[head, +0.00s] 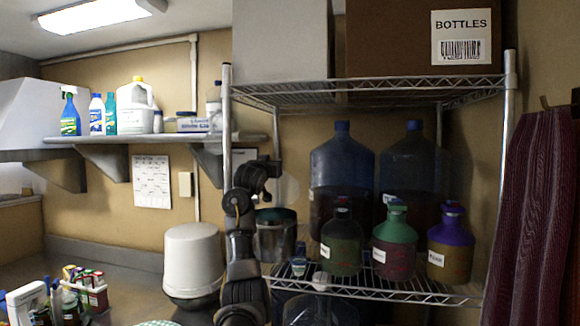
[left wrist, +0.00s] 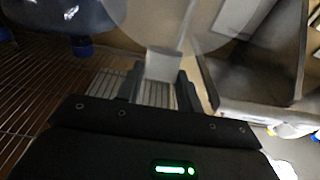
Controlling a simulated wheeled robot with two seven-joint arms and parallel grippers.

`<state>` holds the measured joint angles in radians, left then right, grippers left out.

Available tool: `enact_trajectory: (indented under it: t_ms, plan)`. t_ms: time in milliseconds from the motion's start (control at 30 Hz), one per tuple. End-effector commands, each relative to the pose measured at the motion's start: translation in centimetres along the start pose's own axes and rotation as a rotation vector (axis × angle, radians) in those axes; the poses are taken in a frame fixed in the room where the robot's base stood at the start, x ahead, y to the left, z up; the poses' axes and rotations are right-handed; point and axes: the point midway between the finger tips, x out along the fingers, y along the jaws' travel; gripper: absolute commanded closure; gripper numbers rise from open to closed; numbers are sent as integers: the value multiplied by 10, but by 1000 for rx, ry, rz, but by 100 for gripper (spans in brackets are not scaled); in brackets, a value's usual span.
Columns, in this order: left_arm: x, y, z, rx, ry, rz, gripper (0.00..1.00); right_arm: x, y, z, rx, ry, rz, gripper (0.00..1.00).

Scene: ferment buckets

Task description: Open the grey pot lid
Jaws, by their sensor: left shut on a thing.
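The grey pot (head: 274,241) stands on the wire rack's lower shelf, at its left end, behind my left arm. Its dark teal-edged mouth shows with no lid across it. My left gripper (head: 270,171) is raised above the pot. In the left wrist view, the gripper (left wrist: 161,82) is shut on the pale square knob (left wrist: 163,64) of a see-through round lid (left wrist: 140,22). The lid is faint in the head view (head: 289,190), tilted steeply above the pot and apart from it. My right gripper is not in view.
Green, teal and purple-topped jugs (head: 394,245) stand right of the pot, with two large blue bottles (head: 342,165) behind. A small jar (head: 299,266) sits at the shelf's front. A white bucket (head: 192,262) stands on the counter at left. The upper shelf (head: 370,92) bears boxes.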

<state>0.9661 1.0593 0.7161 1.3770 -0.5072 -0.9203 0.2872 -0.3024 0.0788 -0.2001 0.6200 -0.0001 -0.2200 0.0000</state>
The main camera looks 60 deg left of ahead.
Motion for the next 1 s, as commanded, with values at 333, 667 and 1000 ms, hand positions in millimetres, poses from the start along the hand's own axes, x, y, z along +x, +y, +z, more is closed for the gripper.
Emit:
enact_trajectory:
  t_ms: [333,667,1000]
  plan:
    - [0,-13,-4,2,-14,-15,100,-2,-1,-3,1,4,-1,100]
    - [1,-10,-3,1,-15,-12,44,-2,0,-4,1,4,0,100]
    - [-1,-7,-1,1,-16,-8,42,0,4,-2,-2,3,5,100]
